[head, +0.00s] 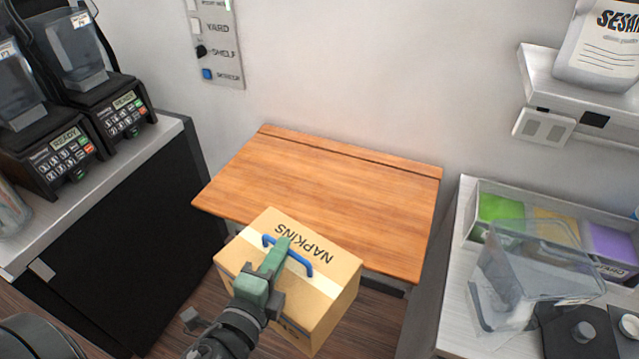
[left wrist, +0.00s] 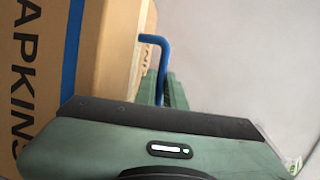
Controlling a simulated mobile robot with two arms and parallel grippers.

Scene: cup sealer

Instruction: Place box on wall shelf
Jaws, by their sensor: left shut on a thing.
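The cardboard box (head: 300,270) is labelled NAPKINS and has a blue handle (head: 291,256) on top. My left gripper (head: 282,252) is shut on the blue handle and holds the box in front of the wooden wall shelf (head: 330,185). The box overlaps the shelf's front edge in the head view; I cannot tell whether they touch. In the left wrist view the box (left wrist: 65,60) fills the left side and the blue handle (left wrist: 155,42) runs beside the green fingers. My right gripper is not in view.
The wooden shelf top is bare. A dark counter with keypad machines (head: 125,112) stands at the left. At the right, a white counter holds a bin of coloured packets (head: 560,235) and a clear blender jar (head: 525,270). A small upper shelf (head: 565,90) holds a sesame bag.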

